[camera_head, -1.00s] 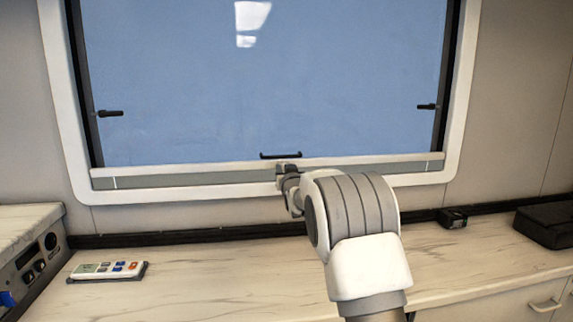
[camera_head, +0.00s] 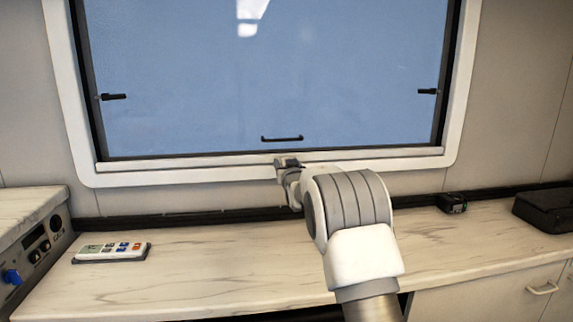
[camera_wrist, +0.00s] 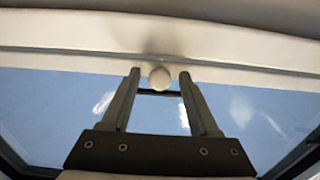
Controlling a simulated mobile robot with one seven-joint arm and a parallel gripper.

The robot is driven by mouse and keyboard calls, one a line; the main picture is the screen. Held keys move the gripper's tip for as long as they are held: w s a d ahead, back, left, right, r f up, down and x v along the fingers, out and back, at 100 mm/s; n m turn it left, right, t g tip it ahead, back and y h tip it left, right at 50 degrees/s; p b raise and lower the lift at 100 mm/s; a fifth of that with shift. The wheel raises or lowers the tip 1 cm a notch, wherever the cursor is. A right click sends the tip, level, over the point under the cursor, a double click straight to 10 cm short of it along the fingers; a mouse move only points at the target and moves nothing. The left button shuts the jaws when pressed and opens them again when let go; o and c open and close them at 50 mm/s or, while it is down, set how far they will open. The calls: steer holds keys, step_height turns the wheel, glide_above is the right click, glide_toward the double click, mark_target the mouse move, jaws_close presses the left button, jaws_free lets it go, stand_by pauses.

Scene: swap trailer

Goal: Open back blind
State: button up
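The back blind's pale bar (camera_head: 200,168) lies low along the bottom of the window frame, with no grey blind strip visible under it. The window pane (camera_head: 250,80) above it is uncovered. In the wrist view the bar (camera_wrist: 240,76) runs across the picture, with a round pale knob (camera_wrist: 160,79) on it. My gripper (camera_wrist: 159,74) is open, its two fingers on either side of the knob with a gap on each side. In the head view my gripper (camera_head: 287,163) is at the middle of the bar, mostly hidden by my wrist.
A counter (camera_head: 200,270) runs below the window. A remote (camera_head: 112,251) lies on it at left, near a control box (camera_head: 38,250). A small black device (camera_head: 453,203) and a black case (camera_head: 548,207) are at right. Black latches (camera_head: 113,97) and a handle (camera_head: 282,138) are on the window.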

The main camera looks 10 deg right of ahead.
steer(key=shift+s+r, duration=0.1)
steer(key=s+p, duration=0.2)
steer(key=s, duration=1.5)
steer(key=shift+s, duration=0.15)
steer(key=s+f+g, duration=0.1)
steer(key=s+g, duration=0.5)
steer(key=s, duration=1.5)
steer(key=s+f+g, duration=0.2)
steer(key=s+g, duration=0.4)
steer(key=s, duration=1.4)
step_height(320, 180, up, 24)
steer(key=p, duration=2.3)
steer(key=shift+w+f+p, duration=0.15)
steer(key=shift+w+p, duration=0.05)
steer(key=shift+p, duration=0.15)
